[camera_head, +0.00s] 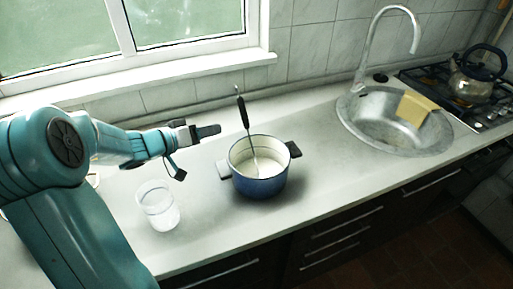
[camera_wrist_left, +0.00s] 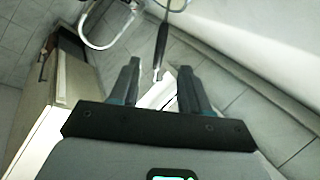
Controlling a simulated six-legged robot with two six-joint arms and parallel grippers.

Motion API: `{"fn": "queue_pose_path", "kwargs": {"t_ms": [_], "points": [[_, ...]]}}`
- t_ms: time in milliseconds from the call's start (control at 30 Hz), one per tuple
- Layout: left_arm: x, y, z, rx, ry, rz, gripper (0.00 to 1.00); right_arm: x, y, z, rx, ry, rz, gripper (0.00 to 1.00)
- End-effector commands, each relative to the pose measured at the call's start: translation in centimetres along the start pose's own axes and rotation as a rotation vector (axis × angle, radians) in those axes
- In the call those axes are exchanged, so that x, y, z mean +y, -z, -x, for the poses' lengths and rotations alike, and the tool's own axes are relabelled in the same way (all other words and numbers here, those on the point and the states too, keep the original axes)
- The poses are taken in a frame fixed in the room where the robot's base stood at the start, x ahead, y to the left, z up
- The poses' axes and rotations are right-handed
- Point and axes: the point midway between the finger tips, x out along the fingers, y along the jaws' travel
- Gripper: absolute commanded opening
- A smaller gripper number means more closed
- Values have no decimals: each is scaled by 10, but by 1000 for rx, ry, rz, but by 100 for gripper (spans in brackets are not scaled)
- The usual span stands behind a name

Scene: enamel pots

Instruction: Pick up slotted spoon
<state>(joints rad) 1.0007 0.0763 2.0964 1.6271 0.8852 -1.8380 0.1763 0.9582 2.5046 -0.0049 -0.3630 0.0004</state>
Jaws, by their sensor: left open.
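The slotted spoon (camera_head: 243,112) stands tilted in a blue enamel pot (camera_head: 262,184) with a white inside. Its black handle rises above the rim and its thin metal shaft goes down into the pot; its lower end is hard to make out. My left gripper (camera_head: 198,151) is open and empty, left of the spoon handle and apart from it, above the counter. In the left wrist view the spoon's dark handle (camera_wrist_left: 162,42) shows beyond and between the two open fingers (camera_wrist_left: 159,72). My right gripper is not in view.
A clear glass (camera_head: 158,206) stands on the counter below my left arm. A round sink (camera_head: 372,138) with a tap and a yellow cloth (camera_head: 416,106) lies to the right, then a kettle (camera_head: 474,78) on the hob. The window wall is behind.

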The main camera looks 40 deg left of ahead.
Motion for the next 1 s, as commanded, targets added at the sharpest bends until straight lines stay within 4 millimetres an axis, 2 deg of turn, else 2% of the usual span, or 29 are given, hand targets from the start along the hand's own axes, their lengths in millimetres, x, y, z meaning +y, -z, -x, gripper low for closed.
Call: {"fn": "queue_pose_path", "kwargs": {"t_ms": [400, 667, 833, 1000], "points": [[0, 1, -82, -4, -1, 2, 46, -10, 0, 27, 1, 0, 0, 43], [0, 2, -106, -4, 0, 1, 46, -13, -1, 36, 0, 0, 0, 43], [-1, 6, -132, -4, 0, 3, 46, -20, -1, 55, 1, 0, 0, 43], [-3, 4, -154, -2, 0, 1, 46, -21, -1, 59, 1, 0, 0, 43]]}}
